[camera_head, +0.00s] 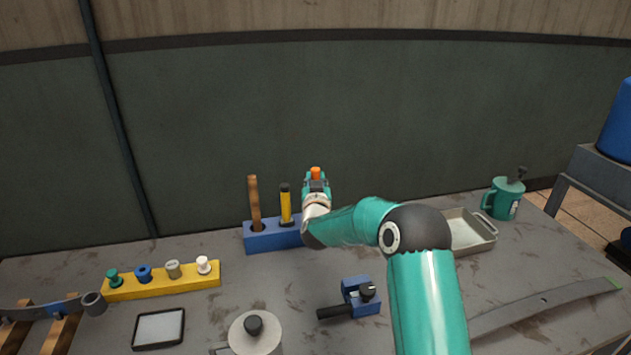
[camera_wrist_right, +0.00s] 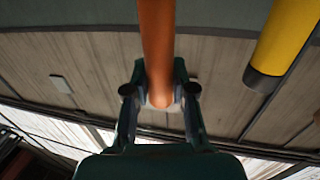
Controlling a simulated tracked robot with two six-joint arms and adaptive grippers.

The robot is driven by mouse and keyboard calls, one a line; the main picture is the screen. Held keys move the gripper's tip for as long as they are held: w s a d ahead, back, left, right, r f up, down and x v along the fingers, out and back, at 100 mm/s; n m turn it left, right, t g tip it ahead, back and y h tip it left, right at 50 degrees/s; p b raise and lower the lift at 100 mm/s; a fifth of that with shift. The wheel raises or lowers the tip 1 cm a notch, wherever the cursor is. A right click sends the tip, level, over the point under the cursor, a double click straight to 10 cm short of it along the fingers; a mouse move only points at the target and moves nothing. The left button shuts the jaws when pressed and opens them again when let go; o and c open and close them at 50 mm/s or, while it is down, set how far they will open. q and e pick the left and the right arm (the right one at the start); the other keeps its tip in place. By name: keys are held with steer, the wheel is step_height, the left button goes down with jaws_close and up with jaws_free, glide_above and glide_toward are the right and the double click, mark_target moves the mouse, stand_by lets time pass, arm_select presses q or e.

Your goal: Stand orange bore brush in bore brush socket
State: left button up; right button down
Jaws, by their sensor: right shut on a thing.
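My right gripper (camera_head: 316,186) is shut on the orange bore brush (camera_head: 315,173). Only the brush's orange top shows above the fingers in the head view. In the right wrist view the orange shaft (camera_wrist_right: 158,45) runs between the two fingers (camera_wrist_right: 160,95). The gripper is at the right end of a blue block (camera_head: 272,237) at the back of the table. A brown-handled tool (camera_head: 254,198) and a yellow tool with a black top (camera_head: 285,204) stand in that block. The brush's lower end and the socket are hidden by my gripper and arm. My left gripper is not in view.
The yellow tool (camera_wrist_right: 285,40) is close beside the brush. A yellow rack (camera_head: 160,286) with several coloured pieces is at left. A blue clamp-like device (camera_head: 360,297) and a lidded grey pot (camera_head: 255,335) are in front. A grey tray (camera_head: 475,245) and green mug (camera_head: 506,200) are at right.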

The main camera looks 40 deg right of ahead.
steer(key=shift+f, duration=0.15)
steer(key=shift+f+b, duration=1.2)
steer(key=shift+b, duration=0.15)
steer(key=c, duration=0.9)
jaws_free()
steer(key=shift+a, duration=0.15)
steer(key=shift+v, duration=5.95)
